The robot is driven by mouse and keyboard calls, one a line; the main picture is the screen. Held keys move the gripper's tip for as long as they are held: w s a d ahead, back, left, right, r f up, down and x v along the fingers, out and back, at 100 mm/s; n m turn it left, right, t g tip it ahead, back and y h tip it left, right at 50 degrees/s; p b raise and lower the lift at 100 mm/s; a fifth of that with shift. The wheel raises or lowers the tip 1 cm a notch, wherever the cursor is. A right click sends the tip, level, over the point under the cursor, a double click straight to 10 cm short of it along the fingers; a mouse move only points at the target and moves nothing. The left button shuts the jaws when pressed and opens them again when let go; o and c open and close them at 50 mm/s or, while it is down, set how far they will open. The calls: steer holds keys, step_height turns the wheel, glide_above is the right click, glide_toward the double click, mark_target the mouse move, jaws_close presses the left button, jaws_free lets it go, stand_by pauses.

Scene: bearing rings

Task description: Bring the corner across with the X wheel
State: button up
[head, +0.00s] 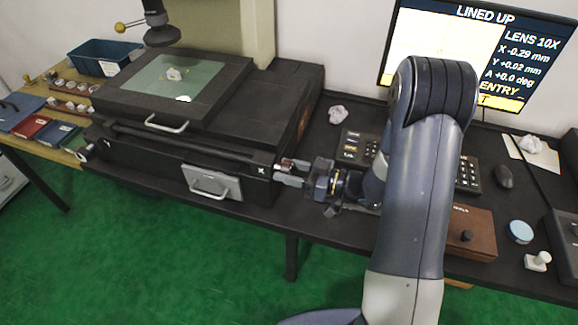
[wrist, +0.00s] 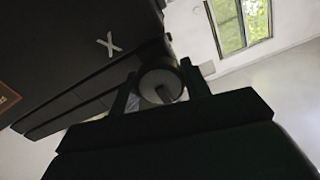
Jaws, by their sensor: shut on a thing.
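The X wheel (wrist: 160,84) is a dark round knob with a pale end face, on the side of the black measuring machine beside a white X mark (wrist: 109,44). In the head view the wheel (head: 287,163) is partly covered by my gripper (head: 284,173). My gripper (wrist: 158,88) is shut on the wheel, one finger on each side. On the machine's glass stage (head: 150,88) lies a small pale part (head: 174,74) under the lens (head: 160,32); its corner is too small to make out. The screen (head: 481,50) reads LINED UP, LENS 10X, X -0.29 mm, Y +0.02 mm, A +0.0 deg.
A brown wooden box (head: 470,232), a blue-topped round tin (head: 520,231) and a mouse (head: 503,176) are on the bench right of my arm. A blue bin (head: 104,56) stands at the far left. The green floor in front is clear.

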steer(key=m+p, duration=0.2)
steer(key=m, duration=0.1)
steer(key=shift+m, duration=0.4)
steer(key=o, duration=1)
steer(key=shift+d, duration=0.1)
steer(key=b+v, duration=0.1)
steer(key=v, duration=0.9)
steer(key=shift+s+d, duration=0.15)
steer(key=shift+d, duration=0.1)
